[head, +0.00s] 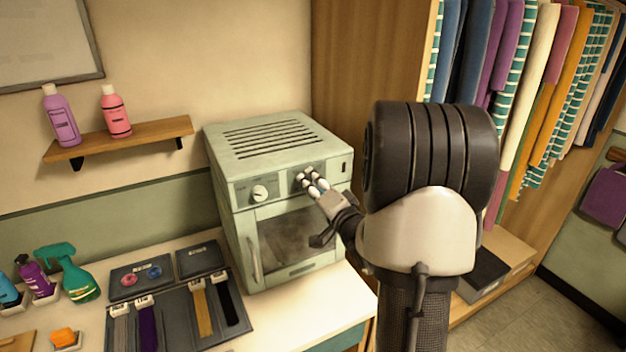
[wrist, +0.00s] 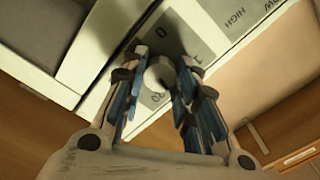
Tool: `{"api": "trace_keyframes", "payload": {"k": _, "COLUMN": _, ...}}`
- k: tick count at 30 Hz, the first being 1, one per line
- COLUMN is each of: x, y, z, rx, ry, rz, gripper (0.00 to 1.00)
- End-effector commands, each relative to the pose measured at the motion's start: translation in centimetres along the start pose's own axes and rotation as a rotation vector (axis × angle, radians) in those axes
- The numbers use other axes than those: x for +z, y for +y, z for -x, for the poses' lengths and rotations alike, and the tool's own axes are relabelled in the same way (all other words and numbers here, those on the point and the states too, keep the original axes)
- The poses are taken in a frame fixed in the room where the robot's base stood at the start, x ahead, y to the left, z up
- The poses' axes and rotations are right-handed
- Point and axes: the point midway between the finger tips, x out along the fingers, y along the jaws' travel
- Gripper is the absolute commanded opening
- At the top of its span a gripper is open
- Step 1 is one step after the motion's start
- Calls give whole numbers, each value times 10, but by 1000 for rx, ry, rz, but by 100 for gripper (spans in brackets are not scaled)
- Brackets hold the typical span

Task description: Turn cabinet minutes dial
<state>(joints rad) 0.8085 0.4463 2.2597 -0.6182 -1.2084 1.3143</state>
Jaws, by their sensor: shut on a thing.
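The pale green cabinet (head: 250,222) stands on the counter, with a control strip along the top of its front. A white dial (head: 259,191) shows on the left of the strip. My gripper (head: 306,181) is at the right part of the strip. In the wrist view my gripper (wrist: 160,75) is shut on a round pale dial (wrist: 160,74), with one blue-padded finger on each side. Numbers, including a 0, are printed around this dial. The fingers cover its sides, and its pointer cannot be made out. The words HIGH and LOW show beside it in the wrist view.
A door handle (head: 254,258) runs down the left of the cabinet front. A tray (head: 180,318) with straps lies left of the cabinet. A green spray bottle (head: 72,272) stands further left. Hanging clothes (head: 520,80) fill the right, behind my arm.

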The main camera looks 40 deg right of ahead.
Motion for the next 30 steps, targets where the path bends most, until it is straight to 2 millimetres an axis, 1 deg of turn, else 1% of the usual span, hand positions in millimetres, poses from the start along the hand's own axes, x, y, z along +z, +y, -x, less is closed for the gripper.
{"api": "trace_keyframes", "payload": {"k": 6, "x": -1, "y": -1, "z": 0, "rx": 1, "ry": 0, "rz": -196, "gripper": 4}}
{"api": "trace_keyframes", "payload": {"k": 15, "x": 0, "y": -1, "z": 0, "rx": 1, "ry": 0, "rz": -395, "gripper": 4}}
{"api": "trace_keyframes", "payload": {"k": 21, "x": 0, "y": -1, "z": 0, "rx": 0, "ry": 0, "rz": -469, "gripper": 4}}
{"api": "trace_keyframes", "payload": {"k": 30, "x": 0, "y": 0, "z": 0, "rx": 0, "ry": 0, "rz": -505, "gripper": 4}}
